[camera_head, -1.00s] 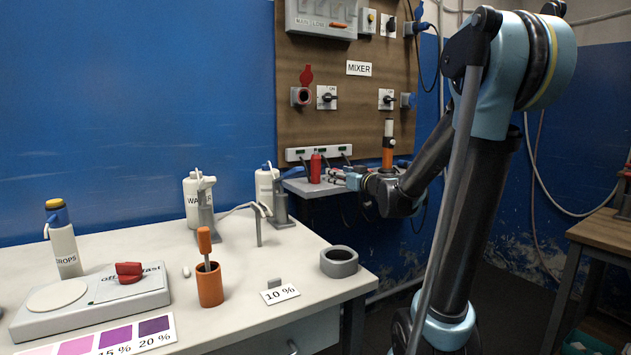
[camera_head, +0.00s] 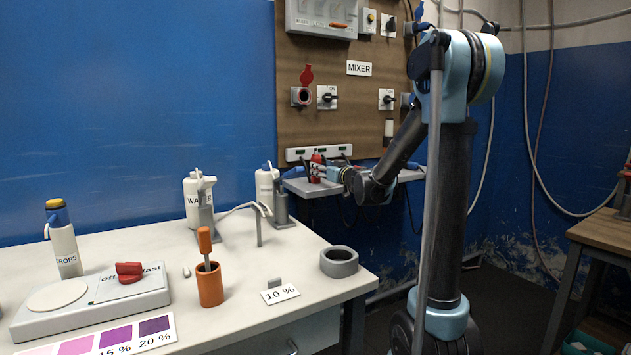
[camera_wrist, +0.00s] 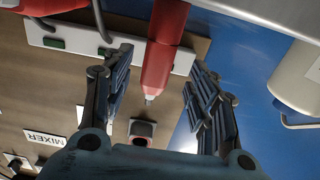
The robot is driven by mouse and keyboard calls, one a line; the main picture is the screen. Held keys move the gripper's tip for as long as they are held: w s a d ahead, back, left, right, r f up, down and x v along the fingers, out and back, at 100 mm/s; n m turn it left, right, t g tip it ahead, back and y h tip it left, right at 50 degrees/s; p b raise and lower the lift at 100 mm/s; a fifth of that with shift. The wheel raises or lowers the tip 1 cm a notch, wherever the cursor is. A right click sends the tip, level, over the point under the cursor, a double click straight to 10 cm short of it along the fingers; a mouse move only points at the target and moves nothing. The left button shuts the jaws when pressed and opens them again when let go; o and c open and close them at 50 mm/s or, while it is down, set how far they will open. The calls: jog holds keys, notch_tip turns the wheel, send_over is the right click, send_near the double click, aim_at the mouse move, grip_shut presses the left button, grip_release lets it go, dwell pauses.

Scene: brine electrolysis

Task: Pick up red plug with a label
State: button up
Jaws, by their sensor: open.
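The red plug (camera_head: 316,166) stands upright on the small grey shelf (camera_head: 350,184) under the mixer board. In the wrist view the red plug (camera_wrist: 163,55) sits between the two open fingers, with a gap on each side. Its pale tip points toward my palm in that picture. I cannot make out a label on it. My gripper (camera_wrist: 163,85) is open around the plug; in the head view it (camera_head: 322,172) reaches the plug from the right and partly covers it.
A white power strip (camera_head: 318,152) with cables runs on the board (camera_head: 345,110) just behind the plug. A white bottle (camera_head: 266,188) and its stand are close to the left. A second bottle (camera_head: 192,195) stands further left on the white table (camera_head: 130,240). A red-capped socket (camera_head: 301,96) is above.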

jog(key=shift+r+x, duration=0.1)
jog(key=shift+x, duration=1.35)
jog(key=shift+r+x, duration=0.15)
jog(key=shift+x, duration=1.35)
jog(key=shift+d, duration=0.1)
jog(key=shift+c, duration=0.3)
grip_shut()
